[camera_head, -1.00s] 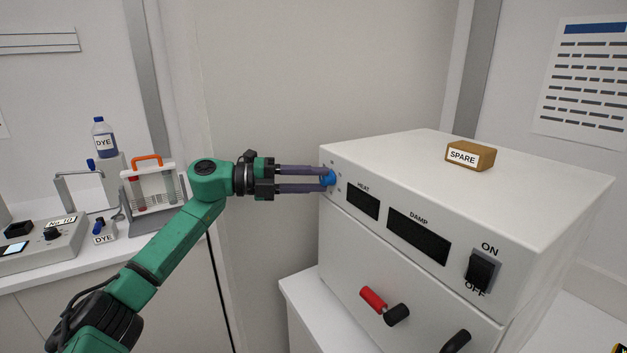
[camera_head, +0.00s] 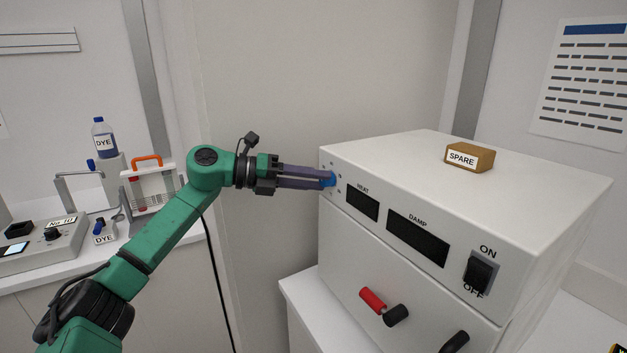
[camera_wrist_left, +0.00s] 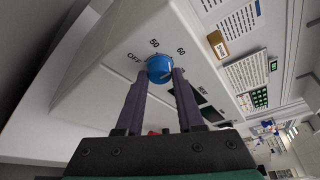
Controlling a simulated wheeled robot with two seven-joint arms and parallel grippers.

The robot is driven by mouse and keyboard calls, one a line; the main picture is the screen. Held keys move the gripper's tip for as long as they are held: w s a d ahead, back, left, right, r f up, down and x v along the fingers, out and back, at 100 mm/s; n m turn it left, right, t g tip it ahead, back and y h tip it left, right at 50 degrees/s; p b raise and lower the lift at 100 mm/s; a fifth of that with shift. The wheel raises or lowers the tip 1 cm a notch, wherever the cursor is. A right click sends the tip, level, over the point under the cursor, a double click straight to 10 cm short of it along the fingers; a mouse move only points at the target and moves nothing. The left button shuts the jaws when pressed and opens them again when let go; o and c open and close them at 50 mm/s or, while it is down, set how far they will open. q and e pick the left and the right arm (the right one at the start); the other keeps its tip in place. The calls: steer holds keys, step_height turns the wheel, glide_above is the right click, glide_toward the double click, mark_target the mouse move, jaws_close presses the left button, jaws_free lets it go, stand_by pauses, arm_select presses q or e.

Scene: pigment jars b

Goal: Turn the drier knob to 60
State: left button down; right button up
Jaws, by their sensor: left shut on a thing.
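The blue knob (camera_head: 327,179) is on the left end of the white drier's front panel (camera_head: 345,225). My left gripper (camera_head: 325,180) reaches it from the left and is shut on it. In the left wrist view the knob (camera_wrist_left: 160,68) sits between the two fingertips (camera_wrist_left: 160,75). The printed marks OFF, 50 and 60 show around its far side there. A faint pale line crosses the knob's face, but I cannot tell exactly which mark it points to. The fingers hide part of the dial. My right gripper is not in view.
The drier has dark HEAT (camera_head: 362,203) and DAMP (camera_head: 418,238) displays, an ON/OFF switch (camera_head: 480,272) and a red and black handle (camera_head: 384,306). A SPARE box (camera_head: 469,157) lies on top. Dye bottles and a tube rack (camera_head: 153,190) stand on the left bench.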

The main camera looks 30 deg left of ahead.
arm_select(q)
steer(key=c, duration=0.5)
jaws_free()
steer(key=b+v, duration=0.5)
steer(key=v, duration=0.9)
steer(key=shift+s+a+r, duration=0.1)
steer(key=shift+a, duration=0.05)
